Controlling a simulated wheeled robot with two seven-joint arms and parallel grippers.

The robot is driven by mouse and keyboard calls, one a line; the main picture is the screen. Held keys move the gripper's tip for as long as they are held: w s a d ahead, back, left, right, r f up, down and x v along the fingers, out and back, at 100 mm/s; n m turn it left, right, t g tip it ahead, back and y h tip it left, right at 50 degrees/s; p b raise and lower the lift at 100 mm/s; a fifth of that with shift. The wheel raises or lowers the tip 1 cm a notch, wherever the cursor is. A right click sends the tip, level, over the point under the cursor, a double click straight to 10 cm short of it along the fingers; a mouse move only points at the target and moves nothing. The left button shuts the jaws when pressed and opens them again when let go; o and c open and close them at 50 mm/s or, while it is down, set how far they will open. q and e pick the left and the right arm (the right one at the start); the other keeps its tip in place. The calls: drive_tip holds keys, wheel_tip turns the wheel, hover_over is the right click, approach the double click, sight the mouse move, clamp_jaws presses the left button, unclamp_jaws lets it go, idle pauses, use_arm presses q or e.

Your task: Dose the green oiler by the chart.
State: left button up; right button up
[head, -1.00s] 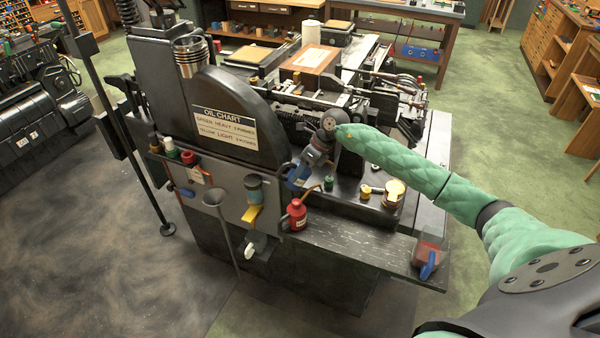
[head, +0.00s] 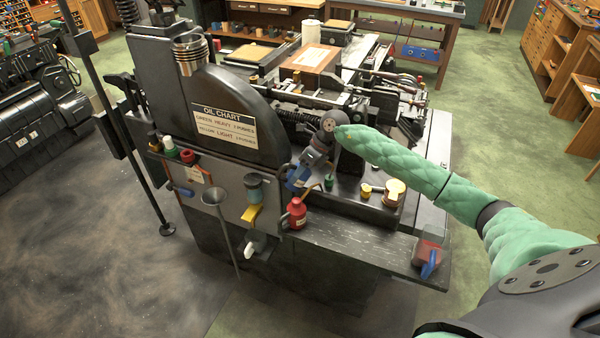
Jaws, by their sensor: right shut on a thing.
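The green oiler (head: 329,181) is a small green-capped cup on the machine's dark bed. The oil chart (head: 226,123) is a pale plate on the black housing, with a GREEN HEAVY line above a YELLOW LIGHT line; its push counts are too small to read surely. My right gripper (head: 308,166) is shut on what looks like a blue oil can (head: 296,178), tilted just left of the green oiler. A thin copper spout points toward the oiler; whether it touches cannot be told. A red oil can (head: 297,215) stands on the ledge below. My left gripper is out of view.
A yellow oiler (head: 366,191) and a larger cream-topped pot (head: 394,191) stand to the right. A red box with a blue part (head: 430,258) sits at the ledge's right end. The ledge's middle is clear.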

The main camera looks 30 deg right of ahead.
drive_tip(key=shift+f, duration=0.25)
drive_tip(key=shift+r, duration=1.15)
drive_tip(key=shift+f, duration=0.1)
drive_tip(key=shift+f+b, duration=0.25)
drive_tip(key=shift+b, duration=0.3)
drive_tip(key=shift+f+b, duration=0.65)
drive_tip(key=shift+f, duration=0.15)
idle(0.4)
drive_tip(key=shift+r, duration=1.15)
